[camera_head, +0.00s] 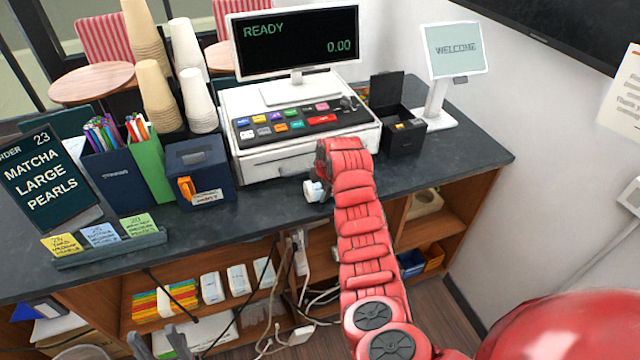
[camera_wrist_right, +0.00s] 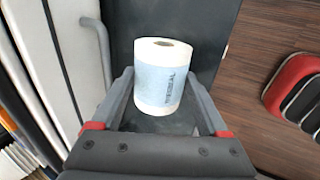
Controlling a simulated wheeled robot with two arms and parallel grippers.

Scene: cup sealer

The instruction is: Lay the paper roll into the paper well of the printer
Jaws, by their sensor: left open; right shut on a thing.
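The paper roll (camera_wrist_right: 158,88), white with a pale blue printed band, sits between the fingers of my right gripper (camera_wrist_right: 160,100) in the right wrist view. In the head view a small part of the roll (camera_head: 314,191) shows at the counter's front edge, left of my red right arm. The arm hides most of the right gripper (camera_head: 322,186). A black box with a raised lid, seemingly the printer (camera_head: 404,139), stands right of the cash register; its inside is hard to make out.
The cash register (camera_head: 270,165) stands behind the right gripper. A welcome display (camera_head: 436,105) stands right of the printer. A dark blue box (camera_head: 200,175), pen holders and cup stacks are on the left. The dark counter (camera_head: 460,160) is clear at the right.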

